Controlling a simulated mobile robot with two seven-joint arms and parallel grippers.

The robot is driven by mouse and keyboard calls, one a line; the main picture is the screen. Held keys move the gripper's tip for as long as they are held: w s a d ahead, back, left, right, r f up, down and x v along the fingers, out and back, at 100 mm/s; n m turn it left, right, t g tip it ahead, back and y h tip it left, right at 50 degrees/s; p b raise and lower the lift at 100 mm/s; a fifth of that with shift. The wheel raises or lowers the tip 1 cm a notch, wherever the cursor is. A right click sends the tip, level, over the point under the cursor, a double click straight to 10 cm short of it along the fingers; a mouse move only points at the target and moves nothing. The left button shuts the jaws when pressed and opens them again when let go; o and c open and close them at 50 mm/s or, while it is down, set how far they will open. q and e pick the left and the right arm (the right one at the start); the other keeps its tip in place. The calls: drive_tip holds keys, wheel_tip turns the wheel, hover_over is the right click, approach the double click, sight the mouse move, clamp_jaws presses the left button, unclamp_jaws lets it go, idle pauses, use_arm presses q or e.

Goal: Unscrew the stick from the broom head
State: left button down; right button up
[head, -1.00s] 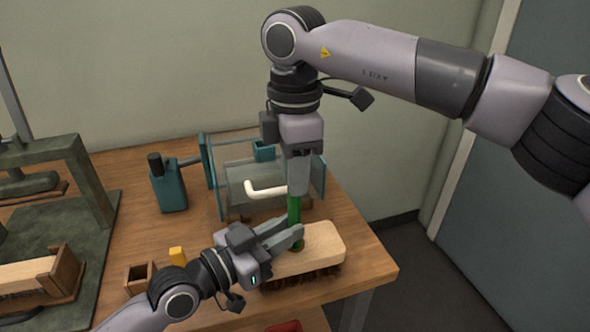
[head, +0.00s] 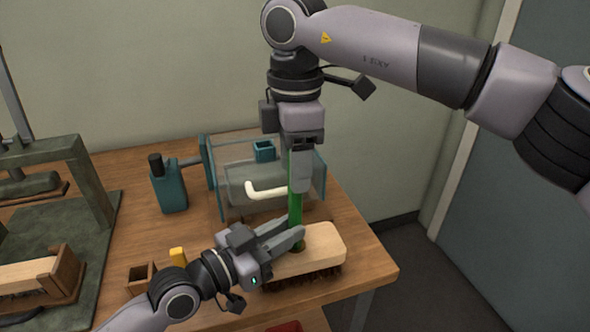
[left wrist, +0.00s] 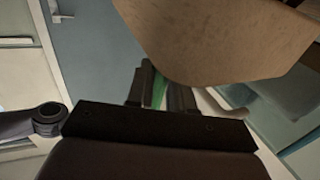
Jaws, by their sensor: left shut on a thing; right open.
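A light wooden broom head (head: 318,248) with dark bristles (head: 305,277) stands bristles down at the table's front right corner. A green stick (head: 295,208) rises upright from the top of the broom head. My left gripper (head: 298,238) is shut on the lower stick, just above the wood. In the left wrist view, the green stick (left wrist: 159,91) shows between the fingers, with the broom head (left wrist: 215,35) close beside them. My right gripper (head: 296,175) points down from above, open at the stick's upper part. The stick's top is partly hidden by the right gripper.
A clear-walled box device with a white handle (head: 265,190) and a teal bottle-like part (head: 169,188) stand behind. A small wooden box (head: 141,278) and yellow piece (head: 178,256) lie left of my left gripper. A dark press frame (head: 75,180) is far left.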

drive_tip(key=shift+r, duration=1.45)
use_arm(q)
drive_tip(key=c, duration=0.9)
unclamp_jaws()
